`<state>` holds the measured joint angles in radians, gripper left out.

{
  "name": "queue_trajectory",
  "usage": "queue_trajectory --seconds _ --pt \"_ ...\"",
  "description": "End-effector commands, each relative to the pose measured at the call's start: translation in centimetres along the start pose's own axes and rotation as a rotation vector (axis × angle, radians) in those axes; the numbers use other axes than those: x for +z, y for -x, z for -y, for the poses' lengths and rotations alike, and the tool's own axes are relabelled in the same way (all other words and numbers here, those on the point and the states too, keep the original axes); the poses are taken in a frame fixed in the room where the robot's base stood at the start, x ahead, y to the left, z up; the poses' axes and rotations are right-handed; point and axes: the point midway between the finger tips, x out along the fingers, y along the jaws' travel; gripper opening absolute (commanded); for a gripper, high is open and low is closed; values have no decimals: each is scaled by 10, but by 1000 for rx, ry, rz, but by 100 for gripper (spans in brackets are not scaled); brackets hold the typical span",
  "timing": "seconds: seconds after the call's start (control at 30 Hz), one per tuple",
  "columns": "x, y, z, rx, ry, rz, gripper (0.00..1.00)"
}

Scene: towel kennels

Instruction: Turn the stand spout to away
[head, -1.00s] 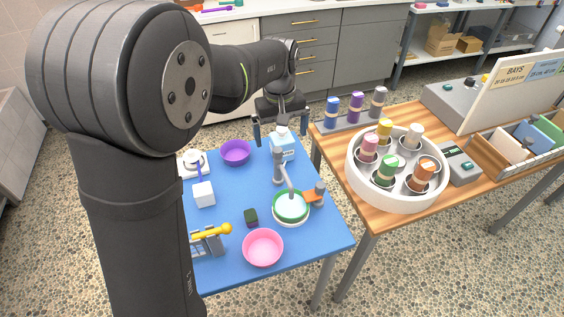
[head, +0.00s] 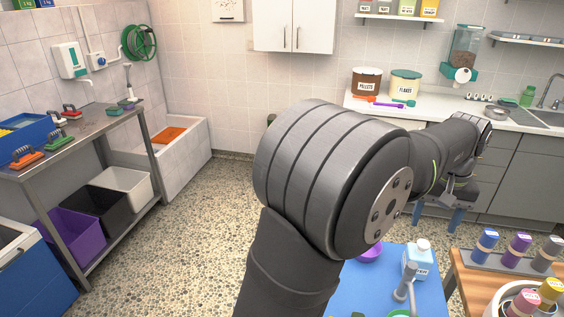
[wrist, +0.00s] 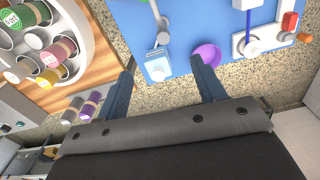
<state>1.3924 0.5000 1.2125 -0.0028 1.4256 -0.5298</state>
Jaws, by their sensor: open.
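The stand spout (head: 401,291) is a grey post with a thin arm on the blue table (head: 352,294). In the head view it shows at the bottom edge, partly cut off. Its grey post also shows at the top of the wrist view (wrist: 163,24), and its outlet end is out of that frame. My gripper (head: 440,216) is beyond the table's far edge, behind the white and light-blue bottle (head: 417,262). In the wrist view my gripper (wrist: 161,70) is open, its two blue-grey fingers wide apart with nothing between them, the bottle and post lying ahead.
A purple bowl (wrist: 207,54) stands beside the bottle. A white device with a blue lever (wrist: 247,46) is farther right in the wrist view. The wooden table (head: 468,288) with spools (head: 516,250) and a round white holder (wrist: 92,22) is close by. Open floor lies left.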

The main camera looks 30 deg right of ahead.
Motion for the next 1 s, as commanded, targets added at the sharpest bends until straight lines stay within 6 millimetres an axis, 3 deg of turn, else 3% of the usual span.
queue_trajectory --seconds 0.1,0.33,0.8,1.0 --pt "-17 -4 -2 -15 -65 1 50" --pt "-20 -25 -1 -20 -83 4 50" --pt "-19 -126 2 -20 -81 4 50" --pt "-19 -159 2 -20 -81 3 50"
